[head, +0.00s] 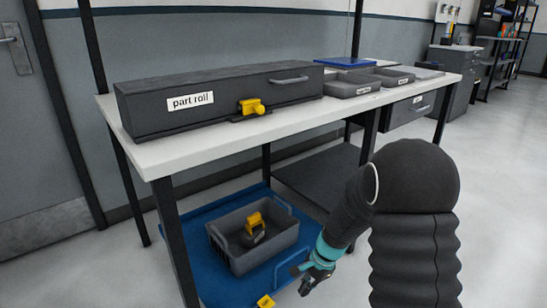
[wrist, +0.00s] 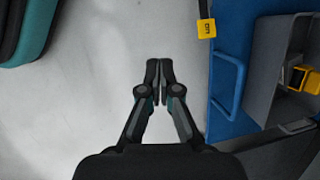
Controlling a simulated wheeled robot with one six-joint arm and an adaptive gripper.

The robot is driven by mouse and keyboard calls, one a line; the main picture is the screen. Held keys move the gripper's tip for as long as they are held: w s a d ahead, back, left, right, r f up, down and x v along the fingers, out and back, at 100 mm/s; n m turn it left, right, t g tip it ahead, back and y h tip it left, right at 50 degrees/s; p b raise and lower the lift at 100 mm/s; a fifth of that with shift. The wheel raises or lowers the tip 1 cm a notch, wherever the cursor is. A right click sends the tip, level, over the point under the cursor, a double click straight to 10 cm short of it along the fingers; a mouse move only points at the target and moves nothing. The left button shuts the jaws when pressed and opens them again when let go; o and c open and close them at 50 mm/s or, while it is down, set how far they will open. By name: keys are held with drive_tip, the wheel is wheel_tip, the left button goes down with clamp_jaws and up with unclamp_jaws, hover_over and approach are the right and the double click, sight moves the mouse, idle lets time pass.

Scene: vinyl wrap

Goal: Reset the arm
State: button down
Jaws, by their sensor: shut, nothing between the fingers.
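My arm reaches down in front of the workbench in the head view, with my gripper (head: 312,282) low beside the blue cart. In the wrist view my gripper (wrist: 159,75) points over bare floor, its two fingers together with nothing between them. The blue cart (wrist: 228,22) lies to the right of the fingers, with its blue handle (wrist: 230,85). The fingers appear apart from the cart.
A grey crate (head: 240,264) holding a yellow-and-black item (head: 254,228) stands on the blue cart (head: 190,235) under the white workbench (head: 190,160). A yellow tag (wrist: 207,28) sits at the cart's edge. A long "part roll" box (head: 215,95) lies on the bench. Floor at right is clear.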

drive_tip(key=s+d+r+n+t+h, duration=0.1)
drive_tip(key=s+d+r+n+t, duration=0.2)
drive_tip(key=s+r, duration=0.8)
drive_tip(key=s+d+r+n+t+h, duration=0.2)
drive_tip(key=s+r+n, duration=0.6)
drive_tip(key=s+r, duration=0.4)
wheel_tip(320, 180, up, 4)
drive_tip(key=shift+s+d+f+t+h, duration=0.1)
drive_tip(key=shift+s+d+t+h, duration=0.2)
drive_tip(key=shift+d, duration=0.45)
drive_tip(key=shift+w+a, duration=0.1)
